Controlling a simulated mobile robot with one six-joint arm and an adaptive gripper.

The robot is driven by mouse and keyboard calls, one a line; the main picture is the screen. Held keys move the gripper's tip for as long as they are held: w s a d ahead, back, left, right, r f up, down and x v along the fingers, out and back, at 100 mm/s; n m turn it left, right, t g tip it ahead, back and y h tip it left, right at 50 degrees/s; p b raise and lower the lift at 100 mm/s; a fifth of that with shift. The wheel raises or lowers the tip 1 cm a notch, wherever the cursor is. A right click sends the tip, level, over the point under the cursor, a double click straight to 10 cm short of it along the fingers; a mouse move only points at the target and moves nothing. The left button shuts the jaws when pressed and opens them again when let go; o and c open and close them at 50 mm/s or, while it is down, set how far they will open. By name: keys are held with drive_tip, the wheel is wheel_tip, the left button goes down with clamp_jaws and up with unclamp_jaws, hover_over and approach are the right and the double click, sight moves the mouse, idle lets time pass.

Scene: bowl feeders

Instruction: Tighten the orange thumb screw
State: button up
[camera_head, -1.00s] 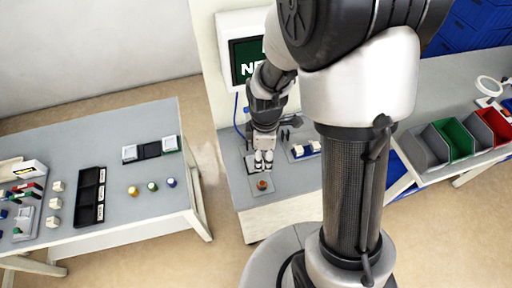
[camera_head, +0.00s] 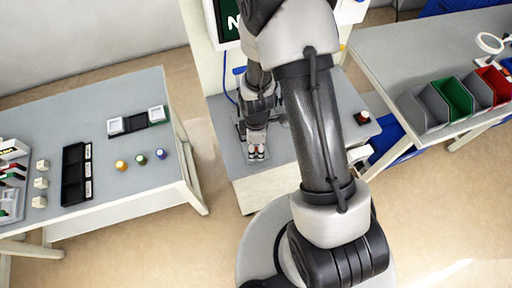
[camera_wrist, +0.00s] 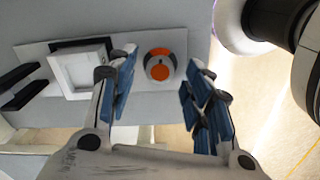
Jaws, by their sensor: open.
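The orange thumb screw (camera_wrist: 160,65) shows in the wrist view as an orange disc with a grey part across it, on a light grey plate (camera_wrist: 200,45). My gripper (camera_wrist: 158,75) is open, with its two blue-padded fingers to the left and right of the screw in the picture. I cannot tell whether either finger touches it. In the head view my gripper (camera_head: 257,153) points down at the grey bench top, and the screw is hidden there behind it.
A white square frame (camera_wrist: 80,70) sits on the plate left of the screw, close to the left finger. A side table (camera_head: 130,190) with several coloured knobs is at left.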

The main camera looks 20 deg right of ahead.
drive_tip(key=shift+f, duration=0.25)
drive_tip(key=shift+c, duration=0.5)
drive_tip(key=c, duration=1)
